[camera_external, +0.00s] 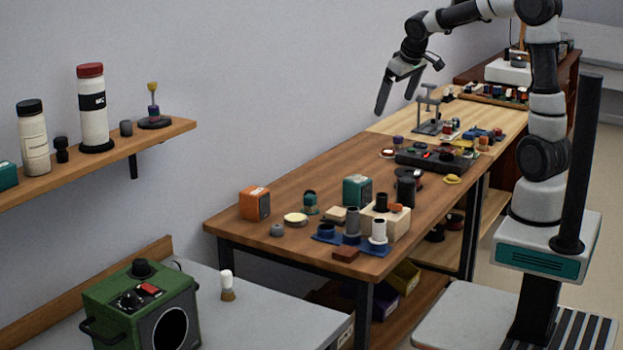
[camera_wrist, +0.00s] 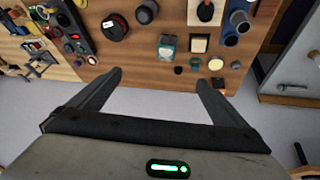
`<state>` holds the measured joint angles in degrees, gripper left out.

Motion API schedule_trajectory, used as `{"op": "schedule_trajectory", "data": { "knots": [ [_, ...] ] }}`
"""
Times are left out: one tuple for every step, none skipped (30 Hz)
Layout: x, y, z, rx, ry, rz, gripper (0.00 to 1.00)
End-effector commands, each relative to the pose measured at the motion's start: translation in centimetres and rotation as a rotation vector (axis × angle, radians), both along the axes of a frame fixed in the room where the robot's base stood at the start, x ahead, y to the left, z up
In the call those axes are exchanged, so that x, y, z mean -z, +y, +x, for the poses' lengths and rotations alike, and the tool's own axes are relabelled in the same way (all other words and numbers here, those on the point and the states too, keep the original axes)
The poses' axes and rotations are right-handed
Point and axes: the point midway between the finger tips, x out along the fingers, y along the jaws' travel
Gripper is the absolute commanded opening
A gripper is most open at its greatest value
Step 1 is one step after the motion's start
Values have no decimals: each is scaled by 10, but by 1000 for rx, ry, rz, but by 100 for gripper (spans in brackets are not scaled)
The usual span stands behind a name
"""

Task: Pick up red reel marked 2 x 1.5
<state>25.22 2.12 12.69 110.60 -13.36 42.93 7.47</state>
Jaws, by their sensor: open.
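A dark round reel (camera_wrist: 115,27) with some red and a small white label lies on the wooden table in the wrist view, at the upper left. It looks like the red reel, but its marking is too small to read. I cannot clearly single it out in the external view. My gripper (camera_external: 396,103) hangs high above the far part of the tables, close to the wall, with its fingers apart. In the wrist view my gripper (camera_wrist: 159,79) is open and empty, and the reel lies beyond the left fingertip, not between the fingers.
The wooden table (camera_external: 235,222) carries a teal box (camera_external: 357,190), an orange box (camera_external: 254,203), several cylinders and a black device (camera_external: 435,160) with red lights. A shelf (camera_external: 100,166) with bottles is on the wall. A green machine (camera_external: 143,305) stands at the front left.

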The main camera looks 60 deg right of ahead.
Motion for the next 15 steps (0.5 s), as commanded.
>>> {"op": "schedule_trajectory", "data": {
  "knots": [
    [37,-37,10,58,11,23,97],
    [52,-56,15,86,13,36,97],
    [71,-84,21,126,12,54,97],
    [85,-105,23,157,11,68,97],
    [99,-126,25,186,8,82,97],
    [116,-151,26,221,4,100,97],
    [128,-169,25,246,0,112,97],
    [138,-184,24,267,-3,123,97],
    [148,-201,22,291,-8,135,97],
    [154,-211,21,305,-13,142,97],
    [159,-219,20,316,-16,148,97],
    [164,-228,18,328,-19,153,97],
    [167,-232,18,334,-20,155,97],
    [170,-236,17,338,-21,158,97],
    [174,-238,18,342,-21,160,97]
  ]
}}
